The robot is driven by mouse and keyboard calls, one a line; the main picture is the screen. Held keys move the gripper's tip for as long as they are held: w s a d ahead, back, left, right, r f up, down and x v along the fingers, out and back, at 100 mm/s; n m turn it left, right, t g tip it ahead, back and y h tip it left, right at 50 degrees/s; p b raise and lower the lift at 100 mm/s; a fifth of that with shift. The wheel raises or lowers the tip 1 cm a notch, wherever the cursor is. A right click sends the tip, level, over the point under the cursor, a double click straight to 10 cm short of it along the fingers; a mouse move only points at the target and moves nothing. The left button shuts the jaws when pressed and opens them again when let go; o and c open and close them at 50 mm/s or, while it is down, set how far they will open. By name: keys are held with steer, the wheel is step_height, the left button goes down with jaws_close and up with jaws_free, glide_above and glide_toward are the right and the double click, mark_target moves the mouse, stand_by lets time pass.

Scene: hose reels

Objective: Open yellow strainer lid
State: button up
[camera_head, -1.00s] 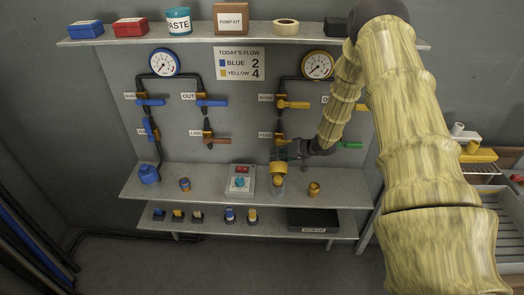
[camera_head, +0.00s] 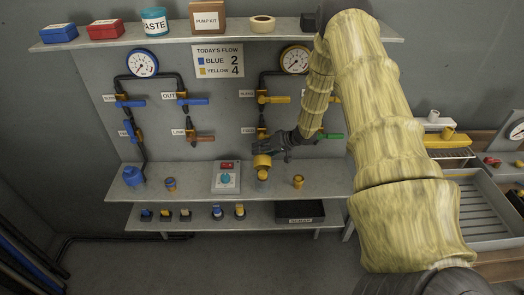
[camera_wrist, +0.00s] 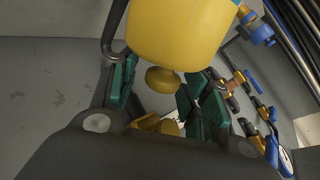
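The yellow strainer (camera_head: 262,161) stands on the upper bench shelf at the foot of the yellow pipe line. In the wrist view its rounded yellow body (camera_wrist: 180,30) fills the top, with a small yellow knob (camera_wrist: 163,80) on its end. My gripper (camera_head: 262,150) is just above the strainer in the head view. In the wrist view its green-padded fingers (camera_wrist: 160,92) are apart, one on each side of the knob. I see a narrow gap at the left finger; contact at the right finger is unclear. The lid's seam is not visible.
Yellow (camera_head: 273,99) and green (camera_head: 329,136) valve handles project from the panel close to my arm. A dark tray (camera_head: 300,211) lies on the lower shelf.

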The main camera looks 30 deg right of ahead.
steer(key=v, duration=1.2)
steer(key=shift+f, duration=0.1)
